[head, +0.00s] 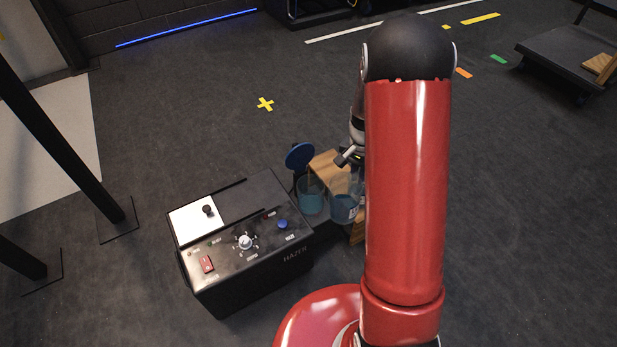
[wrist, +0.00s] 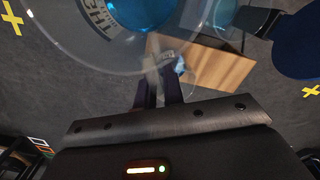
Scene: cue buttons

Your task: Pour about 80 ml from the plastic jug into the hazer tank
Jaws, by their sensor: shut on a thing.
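The clear plastic jug (head: 343,207) holds blue liquid and has a printed label. It looks about upright beside the tank in the head view. In the wrist view the jug (wrist: 65,40) fills the upper left, its liquid at the top. My gripper (wrist: 162,88) is shut on the jug's handle; in the head view my arm hides the fingers. The hazer tank (head: 310,198) appears to be the clear vessel with blue liquid at the hazer's right side. It also shows in the wrist view (wrist: 226,14). A round blue lid (head: 299,156) stands raised beside its opening.
The black hazer (head: 255,265) has a white panel, knob, red switch and blue button on top. A wooden stand (head: 325,165) is behind the jug and tank. Black posts (head: 75,150) stand at left; a low cart (head: 565,55) is far right. Floor between is open.

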